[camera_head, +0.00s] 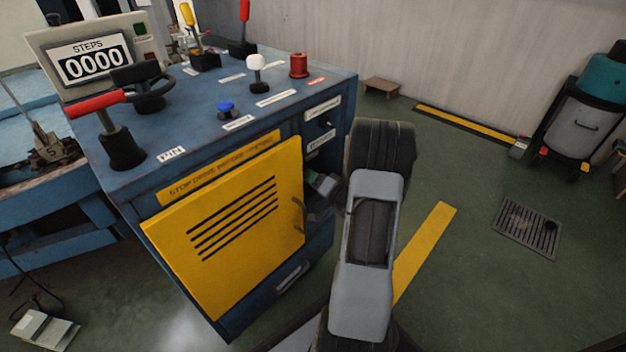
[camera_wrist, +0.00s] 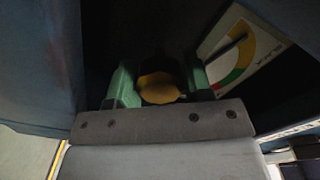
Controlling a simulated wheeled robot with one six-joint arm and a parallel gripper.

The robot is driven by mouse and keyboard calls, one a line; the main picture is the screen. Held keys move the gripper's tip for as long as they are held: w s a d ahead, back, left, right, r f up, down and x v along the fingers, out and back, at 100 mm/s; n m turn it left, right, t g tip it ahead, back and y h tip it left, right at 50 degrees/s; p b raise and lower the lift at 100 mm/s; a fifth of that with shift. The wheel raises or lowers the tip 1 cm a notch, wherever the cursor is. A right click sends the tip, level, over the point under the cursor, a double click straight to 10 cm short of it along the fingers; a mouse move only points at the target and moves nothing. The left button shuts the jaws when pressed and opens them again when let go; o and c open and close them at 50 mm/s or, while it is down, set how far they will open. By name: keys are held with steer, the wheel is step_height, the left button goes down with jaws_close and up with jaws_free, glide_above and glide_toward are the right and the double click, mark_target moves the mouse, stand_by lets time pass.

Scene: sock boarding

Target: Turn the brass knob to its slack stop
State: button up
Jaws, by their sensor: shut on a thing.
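The brass knob (camera_wrist: 159,89) shows as a round, dull yellow face in the wrist view, in a dark recess. My gripper (camera_wrist: 160,80) has its green fingers on the left and right sides of the knob and is shut on it. In the head view my gripper (camera_head: 322,184) reaches in at the right side of the blue cabinet (camera_head: 170,120), and the knob is hidden there. A white gauge (camera_wrist: 238,62) with a yellow, green and red arc and a dark needle sits right of the knob in the wrist view.
A yellow cabinet door (camera_head: 230,235) stands just left of my gripper. The cabinet top carries a red-handled lever (camera_head: 110,125), a blue button (camera_head: 226,107), a white knob (camera_head: 256,65) and a counter reading 0000 (camera_head: 94,62).

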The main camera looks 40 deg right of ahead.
steer(key=n, duration=0.5)
stand_by(0.8)
steer(key=o, duration=0.9)
steer(key=s+p, duration=0.1)
steer(key=s, duration=0.3)
steer(key=s+d+p, duration=0.1)
steer(key=s, duration=0.4)
steer(key=s+d+p, duration=0.1)
steer(key=s, duration=0.3)
steer(key=shift+s+d, duration=0.25)
steer(key=shift+s, duration=0.05)
